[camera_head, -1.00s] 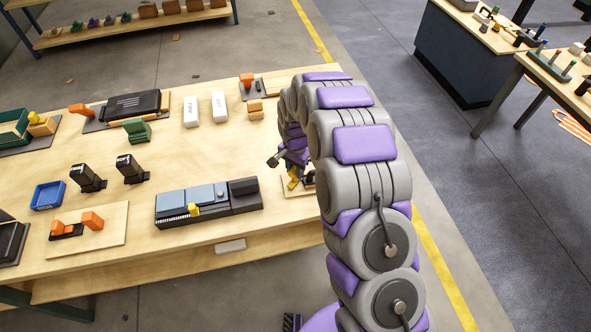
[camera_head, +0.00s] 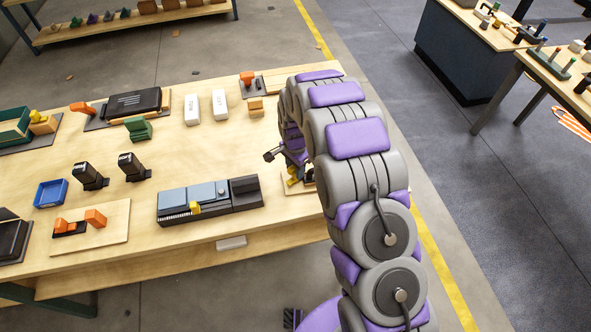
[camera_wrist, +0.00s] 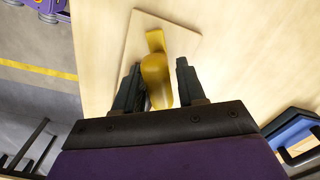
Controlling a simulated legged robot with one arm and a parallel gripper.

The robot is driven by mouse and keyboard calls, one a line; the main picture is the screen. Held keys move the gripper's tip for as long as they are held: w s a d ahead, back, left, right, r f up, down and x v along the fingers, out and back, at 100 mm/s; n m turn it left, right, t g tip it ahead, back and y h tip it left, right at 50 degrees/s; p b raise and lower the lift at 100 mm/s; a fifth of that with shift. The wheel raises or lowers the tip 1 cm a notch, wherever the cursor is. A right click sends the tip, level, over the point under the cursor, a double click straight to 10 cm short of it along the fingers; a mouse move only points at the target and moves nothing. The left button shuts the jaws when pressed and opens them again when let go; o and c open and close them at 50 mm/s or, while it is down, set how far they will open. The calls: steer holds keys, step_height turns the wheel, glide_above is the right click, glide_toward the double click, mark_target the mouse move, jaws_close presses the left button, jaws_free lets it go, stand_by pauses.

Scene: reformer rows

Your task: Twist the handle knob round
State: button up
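The yellow handle knob (camera_wrist: 157,78) sits on a pale square wooden board (camera_wrist: 186,38) on the table. In the wrist view one end of the knob points away from me and its near end lies between the fingers of my gripper (camera_wrist: 159,64). The gripper is open. The left finger is close beside the knob, and a gap shows at the right finger. I cannot tell whether the left finger touches it. In the head view my gripper (camera_head: 293,160) is at the table's right end, and my arm hides most of the knob and board.
A blue-grey and black device (camera_head: 208,200) stands left of the board, also at the lower right of the wrist view (camera_wrist: 290,130). A small orange-topped fixture (camera_head: 247,79) and wooden blocks (camera_head: 256,107) lie behind. Bare tabletop (camera_head: 210,150) lies to the left.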

steer(key=o, duration=0.6)
steer(key=shift+r, duration=0.1)
steer(key=shift+r+p, duration=1.05)
steer(key=shift+r, duration=2.5)
